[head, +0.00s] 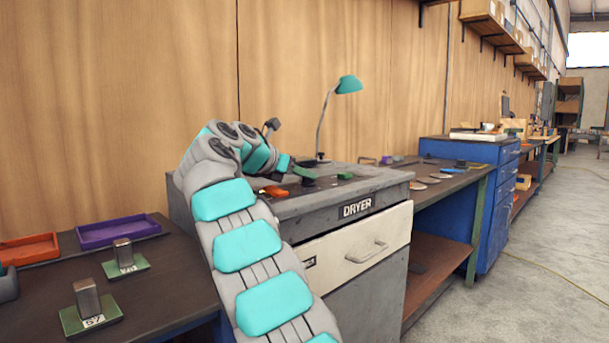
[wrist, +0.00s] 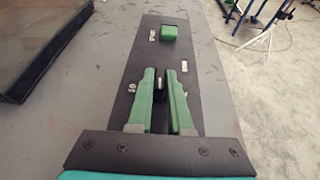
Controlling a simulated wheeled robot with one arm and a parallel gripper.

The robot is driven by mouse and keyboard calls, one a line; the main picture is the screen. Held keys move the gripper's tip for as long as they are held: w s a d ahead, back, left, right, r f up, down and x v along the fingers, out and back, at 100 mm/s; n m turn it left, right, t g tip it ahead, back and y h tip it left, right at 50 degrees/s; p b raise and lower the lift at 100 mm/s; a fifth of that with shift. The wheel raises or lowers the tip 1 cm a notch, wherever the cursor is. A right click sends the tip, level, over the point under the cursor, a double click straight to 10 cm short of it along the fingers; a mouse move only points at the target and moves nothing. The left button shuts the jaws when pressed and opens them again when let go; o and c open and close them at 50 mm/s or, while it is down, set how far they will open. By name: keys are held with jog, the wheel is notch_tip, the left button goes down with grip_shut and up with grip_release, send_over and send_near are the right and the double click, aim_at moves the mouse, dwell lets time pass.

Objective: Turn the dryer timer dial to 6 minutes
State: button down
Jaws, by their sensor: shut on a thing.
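The dryer (head: 330,204) is a grey cabinet with a "DRYER" sign and a cream front drawer. Its black control panel (wrist: 200,110) shows in the wrist view, with small white labels, one reading like "10". My gripper (wrist: 161,74) has green fingers pointing along the panel, shut on the timer dial (wrist: 161,90). The dial is a small dark knob with a pale mark, largely hidden between the fingers. My gripper (head: 304,173) also shows over the dryer top in the head view. The pointer's exact setting and the 6 mark are not readable.
A green block-like button (wrist: 168,33) sits beyond the fingers on the panel. An orange item (head: 272,191) lies near the dryer's front edge. A teal lamp (head: 349,84) stands behind. Metal blocks on green bases (head: 88,300) and a purple tray (head: 117,230) are on the left bench.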

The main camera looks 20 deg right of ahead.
jog(key=shift+r, duration=0.1)
jog(key=c, duration=0.8)
grip_release()
jog(key=shift+c, duration=0.2)
jog(key=shift+a, duration=0.15)
jog(key=shift+v, duration=3.75)
